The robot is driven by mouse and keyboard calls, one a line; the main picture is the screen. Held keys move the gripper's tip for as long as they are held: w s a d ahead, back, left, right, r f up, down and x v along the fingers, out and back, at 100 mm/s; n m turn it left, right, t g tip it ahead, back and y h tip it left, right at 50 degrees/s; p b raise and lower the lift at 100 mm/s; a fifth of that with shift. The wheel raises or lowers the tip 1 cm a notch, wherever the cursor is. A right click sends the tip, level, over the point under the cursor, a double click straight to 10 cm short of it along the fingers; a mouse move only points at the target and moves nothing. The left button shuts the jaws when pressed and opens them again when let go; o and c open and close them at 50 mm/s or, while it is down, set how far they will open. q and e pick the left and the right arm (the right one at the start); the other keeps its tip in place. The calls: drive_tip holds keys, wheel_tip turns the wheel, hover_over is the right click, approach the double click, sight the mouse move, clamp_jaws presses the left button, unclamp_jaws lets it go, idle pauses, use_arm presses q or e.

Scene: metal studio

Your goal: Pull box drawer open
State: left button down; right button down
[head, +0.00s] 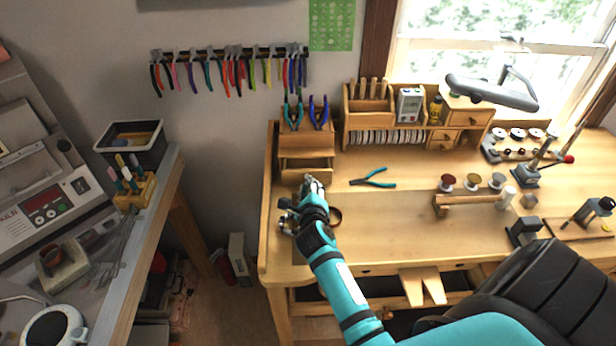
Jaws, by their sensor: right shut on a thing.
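A small wooden box (306,142) stands at the back left of the workbench, with pliers in its top. Its drawer (306,164) sticks out at the front, and part of its inside shows. My right gripper (313,184) is at the front edge of the drawer, shut on what looks like its handle. The gripper hides the handle and the exact contact. My left gripper is not in view.
Teal pliers (374,179) lie on the bench right of the drawer. A dark ring-shaped item (335,215) is beside my right wrist. A wooden organizer (385,125) stands to the right of the box. The bench middle is mostly clear.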

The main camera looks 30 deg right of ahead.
drive_tip(key=shift+w, duration=0.15)
drive_tip(key=c, duration=1.3)
unclamp_jaws()
drive_tip(key=shift+o, duration=0.2)
drive_tip(key=v, duration=1.2)
drive_tip(key=shift+d, duration=0.1)
